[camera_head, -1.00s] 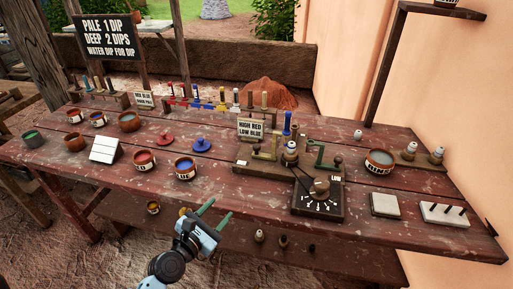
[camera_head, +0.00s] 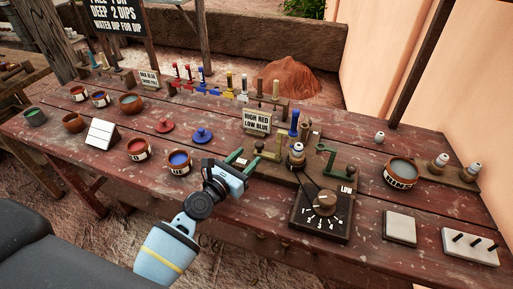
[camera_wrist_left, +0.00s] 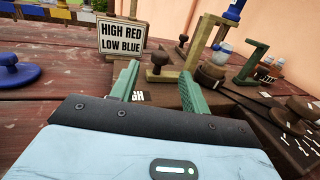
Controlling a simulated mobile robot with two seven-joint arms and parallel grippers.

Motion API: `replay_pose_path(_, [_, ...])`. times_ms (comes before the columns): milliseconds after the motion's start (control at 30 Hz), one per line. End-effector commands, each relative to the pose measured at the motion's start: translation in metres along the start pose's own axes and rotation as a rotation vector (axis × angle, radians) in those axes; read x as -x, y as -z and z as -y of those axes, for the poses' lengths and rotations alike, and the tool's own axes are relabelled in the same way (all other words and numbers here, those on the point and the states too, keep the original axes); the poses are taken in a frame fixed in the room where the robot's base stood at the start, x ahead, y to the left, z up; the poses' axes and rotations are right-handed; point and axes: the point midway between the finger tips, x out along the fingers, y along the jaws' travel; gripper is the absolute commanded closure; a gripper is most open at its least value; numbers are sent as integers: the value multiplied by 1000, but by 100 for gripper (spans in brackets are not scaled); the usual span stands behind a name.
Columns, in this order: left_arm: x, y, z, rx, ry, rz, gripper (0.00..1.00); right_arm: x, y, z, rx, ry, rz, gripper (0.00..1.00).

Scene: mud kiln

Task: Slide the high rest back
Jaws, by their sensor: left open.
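The high rest (camera_head: 271,155) is an olive-brass bracket with a dark round knob (camera_head: 258,146), on the left of the wooden stand. In the left wrist view the knob (camera_wrist_left: 160,59) and the olive upright (camera_wrist_left: 188,62) stand just beyond my fingers. A partly covered label ending in "GH" (camera_wrist_left: 138,96) shows between the fingers. My left gripper (camera_head: 243,160) is open and empty, its green fingers pointing at the rest's near side; it also shows in the left wrist view (camera_wrist_left: 158,88). Contact cannot be told. My right gripper is out of view.
A green rest (camera_head: 326,158) stands on the right by a "LOW" label (camera_head: 346,189). A dial box (camera_head: 321,215) is in front. The "HIGH RED LOW BLUE" sign (camera_head: 257,121) stands behind the rest. Red and blue bowls (camera_head: 179,162) and a blue lid (camera_head: 202,136) lie left.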

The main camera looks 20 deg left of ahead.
Motion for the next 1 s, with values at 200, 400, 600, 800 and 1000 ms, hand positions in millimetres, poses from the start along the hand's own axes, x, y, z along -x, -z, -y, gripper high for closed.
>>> replay_pose_path(200, [-32, 0, 0, 1, 0, 1, 54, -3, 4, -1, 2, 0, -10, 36])
replay_pose_path(400, [-49, 1, 0, 0, 1, -1, 54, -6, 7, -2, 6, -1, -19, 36])
replay_pose_path(600, [-54, 0, 0, 0, 0, 0, 54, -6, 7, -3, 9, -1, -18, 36])
replay_pose_path(800, [-54, 0, 0, 0, 0, 0, 56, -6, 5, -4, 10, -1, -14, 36])
replay_pose_path(1000, [-54, 0, 0, 0, 0, 0, 82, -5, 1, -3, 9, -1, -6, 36])
